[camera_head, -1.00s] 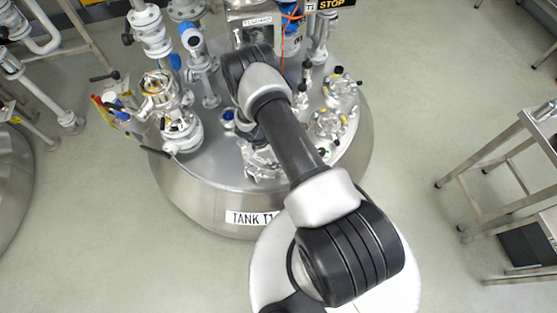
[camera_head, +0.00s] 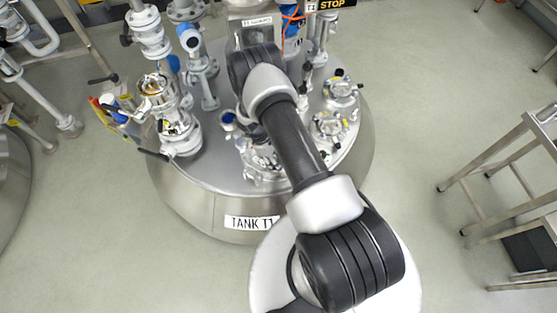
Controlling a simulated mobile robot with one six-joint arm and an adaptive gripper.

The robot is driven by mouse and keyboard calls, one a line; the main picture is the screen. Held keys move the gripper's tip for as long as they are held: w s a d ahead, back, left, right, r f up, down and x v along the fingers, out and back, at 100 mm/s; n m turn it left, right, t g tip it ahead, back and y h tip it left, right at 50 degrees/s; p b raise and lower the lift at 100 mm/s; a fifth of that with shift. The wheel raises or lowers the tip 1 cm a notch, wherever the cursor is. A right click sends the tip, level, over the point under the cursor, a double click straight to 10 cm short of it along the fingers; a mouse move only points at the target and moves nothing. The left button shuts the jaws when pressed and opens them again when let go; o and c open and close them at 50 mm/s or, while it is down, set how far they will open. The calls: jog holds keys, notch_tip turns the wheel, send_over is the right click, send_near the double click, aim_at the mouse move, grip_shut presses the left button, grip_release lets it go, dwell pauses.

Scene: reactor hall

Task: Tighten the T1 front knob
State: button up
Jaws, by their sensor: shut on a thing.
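Tank T1 (camera_head: 200,190) is a round steel vessel with a "TANK T1" label (camera_head: 251,222) on its front wall. A silvery clamped fitting (camera_head: 258,168) sits at the front of its lid, partly covered by my arm. I cannot make out a separate front knob there. My arm reaches from the bottom right over the lid, and its wrist is above the lid's middle. My gripper is hidden beneath the wrist and arm, so neither its fingers nor anything in them shows.
Two round clamped ports (camera_head: 330,126) stand on the lid's right side. A valve assembly (camera_head: 180,130) with dark handles stands at the left.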

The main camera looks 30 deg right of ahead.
jog(key=o, duration=1)
jog(key=shift+o, duration=0.2)
jog(key=v, duration=1.2)
jog(key=shift+a, duration=0.1)
